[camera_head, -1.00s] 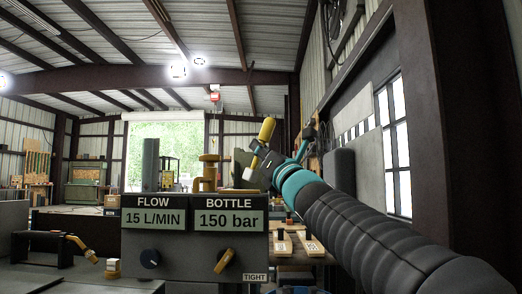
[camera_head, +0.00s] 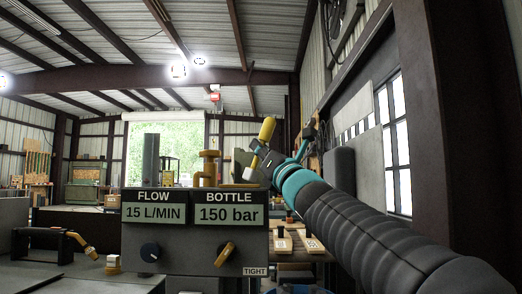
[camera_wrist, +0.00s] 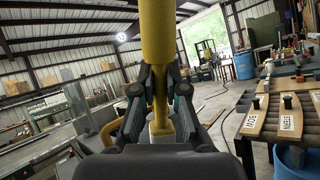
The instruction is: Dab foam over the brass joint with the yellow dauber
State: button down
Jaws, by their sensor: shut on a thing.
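The yellow dauber (camera_head: 267,130) is tilted in my gripper (camera_head: 263,153), its thick yellow handle up and a pale tip down. The gripper is shut on it. The brass joint (camera_head: 209,168) stands upright on top of the grey panel box, to the left of the dauber's tip, with a visible gap in the head view. In the wrist view the dauber's handle (camera_wrist: 158,35) runs down between the fingers (camera_wrist: 158,95). A yellow bent pipe (camera_wrist: 109,130) shows to the left behind them. I cannot make out any foam.
A brass torch-like piece (camera_head: 82,243) lies at left. A wooden bench with labelled boards (camera_wrist: 256,117) and a blue drum (camera_wrist: 244,66) stand at right.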

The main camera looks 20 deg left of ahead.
jog(key=shift+s+f, duration=0.1)
jog(key=shift+s+d+b, duration=0.1)
jog(key=shift+s+b, duration=0.35)
jog(key=shift+b, duration=0.05)
jog(key=shift+s+d+b, duration=0.2)
jog(key=shift+s+b, duration=0.25)
jog(key=shift+s, duration=0.25)
jog(key=shift+s+d+b, duration=0.15)
jog(key=shift+s+b, duration=0.3)
jog(key=shift+s, duration=0.25)
jog(key=shift+w+a+p, duration=0.2)
jog(key=shift+w+a, duration=0.05)
jog(key=shift+w, duration=0.75)
jog(key=shift+w+a+p, duration=0.2)
jog(key=shift+w+a, duration=0.05)
jog(key=shift+w, duration=0.75)
jog(key=shift+r+p, duration=2.45)
jog(key=shift+r, duration=0.65)
